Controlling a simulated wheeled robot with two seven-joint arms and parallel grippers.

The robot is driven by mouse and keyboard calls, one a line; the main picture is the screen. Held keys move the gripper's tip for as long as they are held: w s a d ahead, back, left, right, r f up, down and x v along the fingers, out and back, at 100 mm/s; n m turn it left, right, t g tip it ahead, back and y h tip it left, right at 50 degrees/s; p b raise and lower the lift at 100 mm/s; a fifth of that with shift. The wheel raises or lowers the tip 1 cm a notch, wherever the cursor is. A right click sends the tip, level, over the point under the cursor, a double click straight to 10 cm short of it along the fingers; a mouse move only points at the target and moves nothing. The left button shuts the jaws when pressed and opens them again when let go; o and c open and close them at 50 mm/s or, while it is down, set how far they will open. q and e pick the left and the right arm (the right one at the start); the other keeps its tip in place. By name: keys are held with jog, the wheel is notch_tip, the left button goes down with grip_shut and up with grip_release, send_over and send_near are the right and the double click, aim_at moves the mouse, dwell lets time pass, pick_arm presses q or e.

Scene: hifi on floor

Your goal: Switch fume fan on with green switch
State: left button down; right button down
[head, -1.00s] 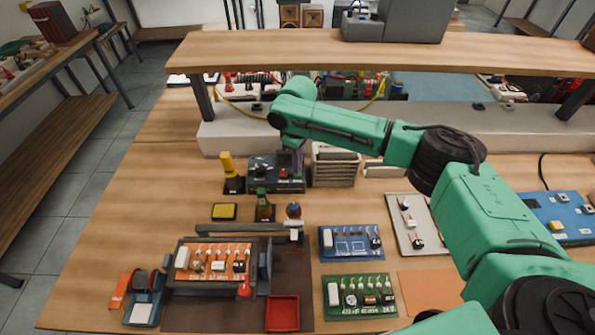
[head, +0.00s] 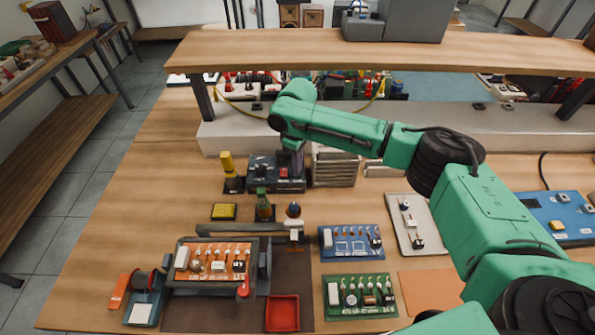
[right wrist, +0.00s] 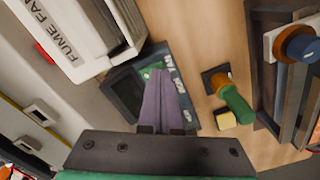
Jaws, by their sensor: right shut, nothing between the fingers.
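My right gripper (right wrist: 166,82) is shut and empty, its two purple fingers pressed together and pointing down. In the right wrist view its tips are over a dark station box (right wrist: 128,92), by a green patch (right wrist: 149,71) on that box. I cannot tell whether they touch it, or whether the patch is the green switch. The white fume fan (right wrist: 78,30), lettered "FUME FAN", stands beside the box. In the head view the slatted fan (head: 334,170) is just right of the gripper (head: 291,165) and the dark station (head: 264,180). My left gripper is not in view.
A green-topped bottle (head: 263,203), a yellow pad (head: 224,211) and a yellow-topped bottle (head: 228,172) stand near the station. An orange circuit board (head: 213,262) sits in a holder in front. A wooden shelf (head: 400,52) spans above the bench behind.

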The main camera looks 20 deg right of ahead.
jog(key=shift+s+f, duration=0.1)
jog(key=shift+f, duration=0.6)
dwell(0.3)
notch_tip(320, 180, up, 7)
jog(key=p, duration=0.8)
jog(key=shift+r, duration=0.1)
